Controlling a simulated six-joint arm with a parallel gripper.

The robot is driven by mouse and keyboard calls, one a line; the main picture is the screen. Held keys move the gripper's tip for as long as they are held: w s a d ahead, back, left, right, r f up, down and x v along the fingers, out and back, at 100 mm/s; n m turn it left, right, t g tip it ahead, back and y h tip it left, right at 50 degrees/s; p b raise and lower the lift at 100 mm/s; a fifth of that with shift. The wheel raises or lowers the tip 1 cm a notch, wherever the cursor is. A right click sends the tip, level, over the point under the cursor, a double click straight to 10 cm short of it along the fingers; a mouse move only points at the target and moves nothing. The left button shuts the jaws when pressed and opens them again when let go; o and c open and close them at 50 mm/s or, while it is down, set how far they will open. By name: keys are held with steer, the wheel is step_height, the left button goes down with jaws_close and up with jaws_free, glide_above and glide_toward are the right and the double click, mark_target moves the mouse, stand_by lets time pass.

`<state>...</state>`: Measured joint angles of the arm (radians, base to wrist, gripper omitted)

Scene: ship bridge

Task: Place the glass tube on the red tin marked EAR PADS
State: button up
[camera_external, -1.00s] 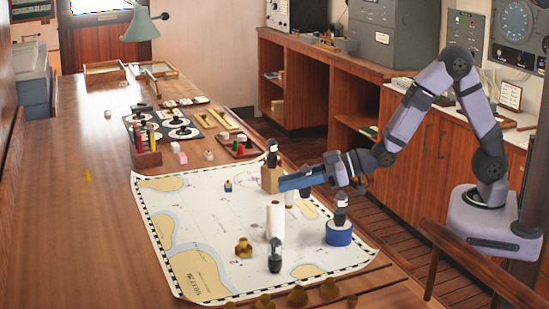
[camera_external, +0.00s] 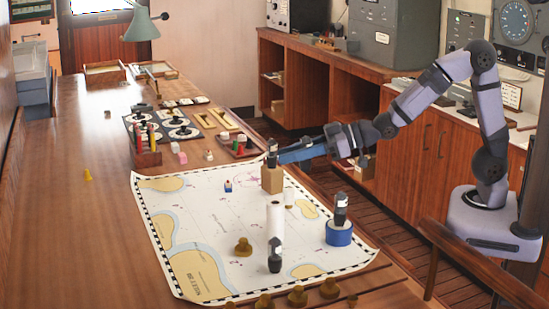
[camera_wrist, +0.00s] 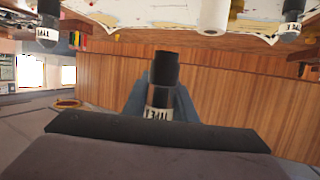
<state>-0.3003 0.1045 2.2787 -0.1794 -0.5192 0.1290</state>
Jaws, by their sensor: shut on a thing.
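My gripper (camera_external: 283,157) is raised above the far right part of the chart. In the wrist view it (camera_wrist: 160,105) is shut on a glass tube (camera_wrist: 161,85) with a dark cap and a white band with lettering. No tin that I can read as EAR PADS shows. A flat reddish round thing (camera_wrist: 67,103) is at left in the wrist view; I cannot tell what it is.
Several brass pieces (camera_external: 297,296) line the near edge. A rack of coloured pieces (camera_external: 146,152) stands beyond the chart. The left side of the table (camera_external: 70,240) is mostly clear.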

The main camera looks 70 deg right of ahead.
steer(key=w+d+r+m+h+p, duration=0.1)
steer(key=w+d+r, duration=0.3)
steer(key=w+d, duration=0.3)
steer(key=w+d+r+h, duration=0.1)
steer(key=w+d+r, duration=0.2)
steer(key=w+d, duration=0.4)
steer(key=w+d+f+m, duration=0.1)
steer(key=w+d, duration=0.2)
steer(key=d, duration=0.3)
steer(key=w+d+f+t+h, duration=0.1)
steer(key=w+d, duration=0.1)
steer(key=d, duration=0.3)
steer(key=w+d+f+m, duration=0.1)
steer(key=w+d, duration=0.2)
steer(key=d, duration=0.3)
steer(key=shift+s+a+f, duration=0.15)
steer(key=shift+f, duration=3.6)
steer(key=shift+s+a+f, duration=0.1)
steer(key=shift+a+f, duration=0.05)
steer(key=shift+f, duration=3.6)
